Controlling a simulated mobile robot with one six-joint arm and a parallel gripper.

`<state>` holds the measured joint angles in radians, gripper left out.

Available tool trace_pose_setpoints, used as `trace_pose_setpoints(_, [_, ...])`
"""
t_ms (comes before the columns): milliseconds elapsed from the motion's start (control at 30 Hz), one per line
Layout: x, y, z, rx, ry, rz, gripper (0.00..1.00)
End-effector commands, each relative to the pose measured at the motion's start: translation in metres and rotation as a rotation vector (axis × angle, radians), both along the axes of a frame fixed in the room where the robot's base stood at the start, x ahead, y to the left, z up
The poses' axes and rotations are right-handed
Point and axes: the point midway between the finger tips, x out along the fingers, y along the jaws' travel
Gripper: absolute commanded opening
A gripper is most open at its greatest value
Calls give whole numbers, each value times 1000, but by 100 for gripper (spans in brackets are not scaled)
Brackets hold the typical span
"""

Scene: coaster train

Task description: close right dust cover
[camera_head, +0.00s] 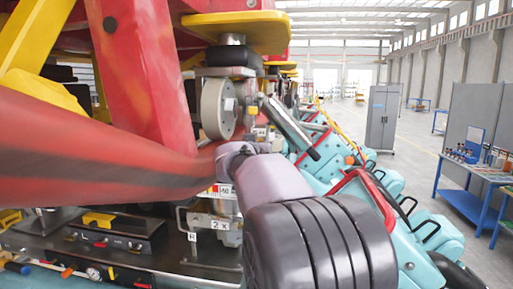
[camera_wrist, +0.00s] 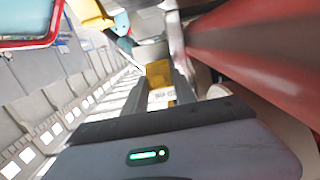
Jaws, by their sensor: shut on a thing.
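My gripper shows in the wrist view (camera_wrist: 160,95), its two grey fingers closed around a small yellow piece (camera_wrist: 158,73). I cannot tell whether this piece belongs to the right dust cover. In the head view my arm reaches forward towards the underside of the train, and the arm hides the fingertips and what they hold. No part is clearly recognisable as the right dust cover. A metal unit (camera_head: 223,229) with labels, one reading "2 x", sits just left of my arm.
A large red beam (camera_head: 90,150) crosses close on the left; it also passes near the gripper in the wrist view (camera_wrist: 270,50). A wheel (camera_head: 217,108) hangs above my wrist. Turquoise train seats (camera_head: 425,235) stand close on the right. Open floor (camera_head: 420,150) lies beyond them.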

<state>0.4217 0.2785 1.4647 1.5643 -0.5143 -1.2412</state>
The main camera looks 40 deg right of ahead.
Motion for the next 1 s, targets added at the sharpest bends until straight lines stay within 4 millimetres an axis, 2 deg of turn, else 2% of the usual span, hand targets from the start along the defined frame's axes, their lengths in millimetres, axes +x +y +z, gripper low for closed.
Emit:
trace_pose_setpoints(267, [0, 0, 1, 0, 0, 0, 0])
trace_pose_setpoints(300, [0, 0, 1, -1, 0, 0, 38])
trace_pose_setpoints(333, [0, 0, 1, -1, 0, 0, 40])
trace_pose_setpoints(667, [-2, 3, 1, -1, 0, 0, 40])
trace_pose_setpoints(767, [-11, 13, 2, -1, 0, 1, 40])
trace_pose_setpoints(1000, [-51, 61, 8, -1, -2, 3, 40])
